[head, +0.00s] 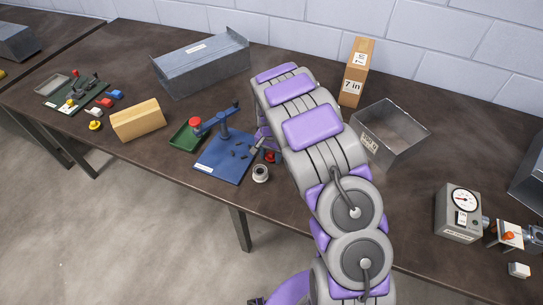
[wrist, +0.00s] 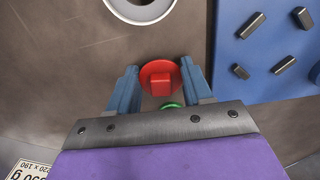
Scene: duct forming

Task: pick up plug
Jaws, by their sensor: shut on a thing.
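A red plug (wrist: 160,76) with a round flange and a square knob sits between the blue fingers of my gripper (wrist: 161,88) in the wrist view. My gripper is shut on it. A green ring-shaped part (wrist: 172,105) shows just behind the plug, partly hidden by the gripper body. In the head view the red plug (head: 270,157) is a small spot beside my gripper (head: 264,150), just right of the blue board, and my arm hides part of this area. Whether the plug touches the table is not clear.
The blue board (head: 222,160) with a hand press and dark pegs lies to the left. A metal box (head: 392,132) stands to the right. Several coloured pieces (head: 105,102) lie at the far left.

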